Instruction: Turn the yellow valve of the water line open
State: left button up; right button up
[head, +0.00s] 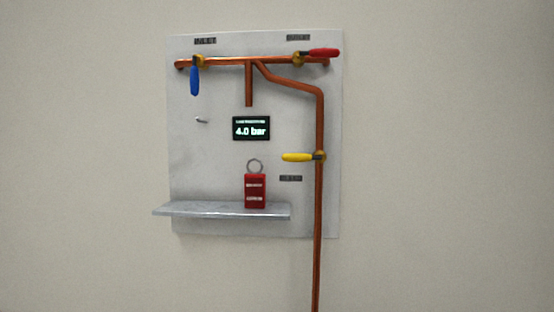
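The yellow valve handle (297,157) lies level, pointing left from its brass body on the vertical copper tube (319,200). The handle is crosswise to that tube. A blue valve handle (194,80) hangs straight down from the left end of the top copper tube, crosswise to it. A red valve handle (323,53) points right at the top right, roughly along the tube. A display (251,128) reads 4.0 bar. Neither of my grippers shows in the head view.
A grey panel (210,160) on the wall carries the tubes. A metal shelf (185,210) juts out low on it, with a red tag with a ring (255,190) standing there. A small hook (202,120) sticks out at left. Room left of the yellow handle is clear.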

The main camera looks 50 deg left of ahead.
aim_at(293, 157)
jog(key=i+l+u, duration=0.15)
jog(key=l+u, duration=0.5)
jog(key=i+l+u, duration=0.1)
jog(key=l+u, duration=0.25)
jog(key=l, duration=0.2)
